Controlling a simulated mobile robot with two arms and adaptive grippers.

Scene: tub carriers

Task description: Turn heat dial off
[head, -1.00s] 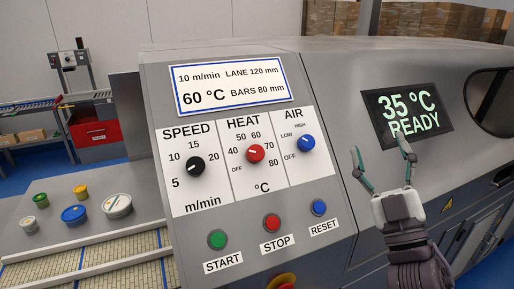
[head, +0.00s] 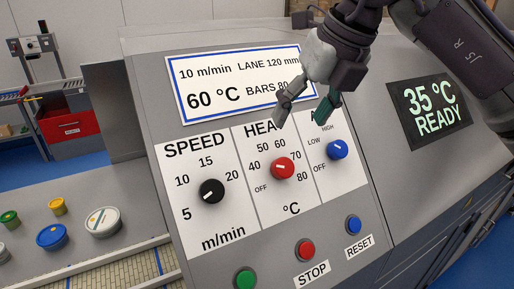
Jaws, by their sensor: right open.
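The red heat dial (head: 283,168) sits on the white label strip of the sloped grey panel. Its white mark lies on its left half, tilted down toward the OFF side of the scale; I cannot tell the exact setting. My right gripper (head: 299,121) comes in from the upper right and hangs open and empty above the dial in the picture, apart from it. Its fingers point down and hide part of the HEAT and AIR lettering. My left gripper is not in view.
The black speed dial (head: 211,191) is left of the heat dial and the blue air dial (head: 337,149) right of it. Below are green start (head: 245,279), red stop (head: 305,250) and blue reset (head: 354,225) buttons. A display (head: 431,108) reads 35 °C READY.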

